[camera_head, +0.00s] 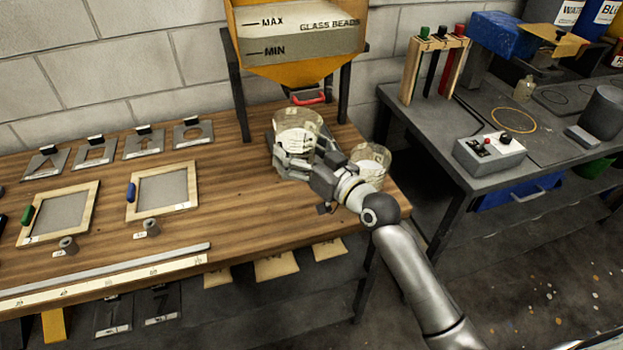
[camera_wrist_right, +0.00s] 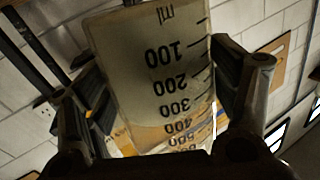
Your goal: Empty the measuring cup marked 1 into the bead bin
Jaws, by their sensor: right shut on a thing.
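The bead bin (camera_head: 295,32) is a yellow hopper labelled GLASS BEADS, with MAX and MIN lines on its clear front. It stands on dark legs at the back of the wooden bench. My right gripper (camera_head: 292,143) is shut on a clear measuring cup (camera_head: 298,120), below and in front of the bin's red handle. In the right wrist view the cup (camera_wrist_right: 150,75) sits between both fingers, its ml scale upside down. A second clear cup (camera_head: 371,157) stands on the bench right of the gripper, partly behind my wrist. I cannot read a 1 on either cup. My left gripper is out of view.
Framed screens (camera_head: 163,191), metal stencil plates (camera_head: 143,142) and a long ruler (camera_head: 105,281) lie on the left of the bench. A dark table at right holds a tube rack (camera_head: 436,65) and a switch box (camera_head: 490,152). A gap separates bench and table.

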